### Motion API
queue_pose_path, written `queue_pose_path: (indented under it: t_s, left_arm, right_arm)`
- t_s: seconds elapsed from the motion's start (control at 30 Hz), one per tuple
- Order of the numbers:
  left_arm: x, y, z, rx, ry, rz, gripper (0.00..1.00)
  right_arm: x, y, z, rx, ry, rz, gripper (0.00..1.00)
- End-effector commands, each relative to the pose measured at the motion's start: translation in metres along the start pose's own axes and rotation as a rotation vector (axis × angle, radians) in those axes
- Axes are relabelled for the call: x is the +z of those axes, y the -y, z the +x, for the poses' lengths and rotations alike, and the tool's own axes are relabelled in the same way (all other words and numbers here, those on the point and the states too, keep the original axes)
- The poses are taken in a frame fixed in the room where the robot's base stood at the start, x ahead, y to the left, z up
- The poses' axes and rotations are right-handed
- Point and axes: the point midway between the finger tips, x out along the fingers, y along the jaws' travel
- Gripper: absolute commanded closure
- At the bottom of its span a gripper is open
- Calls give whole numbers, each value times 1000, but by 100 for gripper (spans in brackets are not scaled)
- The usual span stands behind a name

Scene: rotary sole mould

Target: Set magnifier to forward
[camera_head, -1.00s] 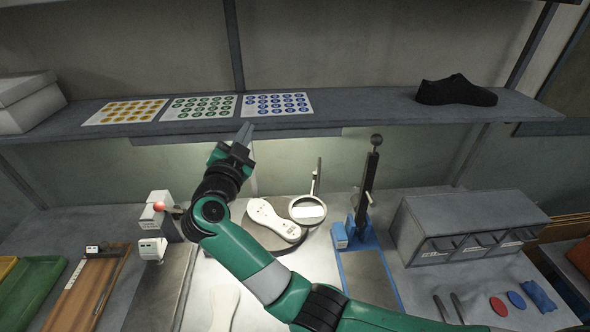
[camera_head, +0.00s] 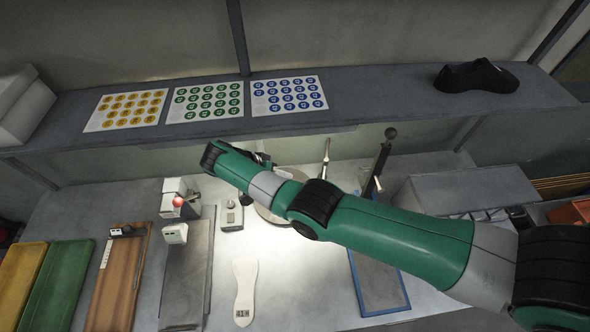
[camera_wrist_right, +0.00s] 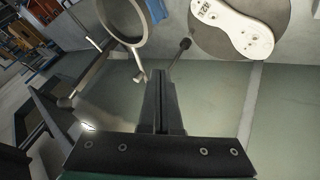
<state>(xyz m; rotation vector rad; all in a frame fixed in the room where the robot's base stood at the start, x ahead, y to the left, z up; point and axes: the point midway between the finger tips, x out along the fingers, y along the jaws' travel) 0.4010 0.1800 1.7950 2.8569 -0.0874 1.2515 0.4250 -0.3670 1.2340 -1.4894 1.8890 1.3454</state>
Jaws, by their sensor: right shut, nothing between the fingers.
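In the head view my own arm mostly hides this gripper. My left gripper is not in view.
A white sole (camera_wrist_right: 235,28) sits on a grey disc near the ring. A thin rod with a dark knob (camera_wrist_right: 185,43) is close to my fingertips. A tall black lever (camera_head: 378,165) stands right of the magnifier. The shelf (camera_head: 390,105) overhangs the back.

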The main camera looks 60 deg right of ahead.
Motion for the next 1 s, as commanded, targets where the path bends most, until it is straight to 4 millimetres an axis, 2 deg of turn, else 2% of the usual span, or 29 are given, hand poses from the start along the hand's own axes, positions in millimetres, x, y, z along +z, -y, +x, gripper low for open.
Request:
queue_pose_path:
  t_s: [0.43,0.5,0.6,0.77,1.0]
  left_arm:
    - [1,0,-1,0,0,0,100]
    - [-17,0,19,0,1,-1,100]
    - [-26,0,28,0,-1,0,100]
    - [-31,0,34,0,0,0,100]
    - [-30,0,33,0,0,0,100]
  right_arm:
    - [1,-1,94,3,1,1,100]
    - [-6,-17,87,1,0,2,100]
    - [-6,-28,93,1,0,2,100]
    - [-5,-38,100,0,-1,1,100]
    - [-4,-38,102,-1,-1,1,100]
